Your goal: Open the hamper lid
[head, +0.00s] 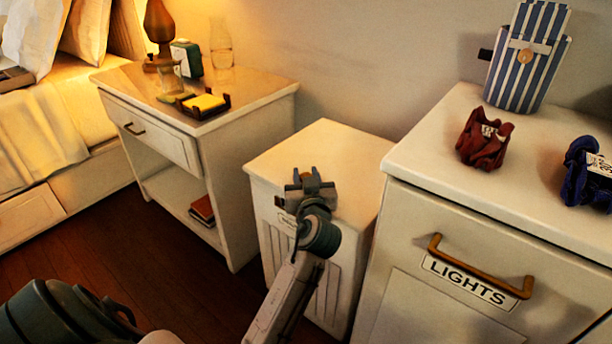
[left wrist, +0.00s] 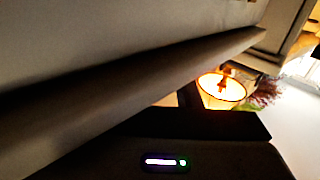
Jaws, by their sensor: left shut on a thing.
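The white hamper (head: 270,235) stands between the nightstand and the cabinet marked LIGHTS. Its pale flat lid (head: 335,145) lies on top and looks closed. A small label on the hamper's front is partly hidden by my arm. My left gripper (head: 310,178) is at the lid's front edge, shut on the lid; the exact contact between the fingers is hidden. In the left wrist view, a large pale surface with a shadowed edge (left wrist: 150,85) fills the upper left, very close to the camera. My right gripper is not in view.
The nightstand (head: 245,115) on the left holds a lamp, a glass carafe and a yellow pad in a tray. The cabinet (head: 420,160) on the right has a brass handle (head: 480,270), with dark red and blue cloth items and a striped bag (head: 527,60) on top.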

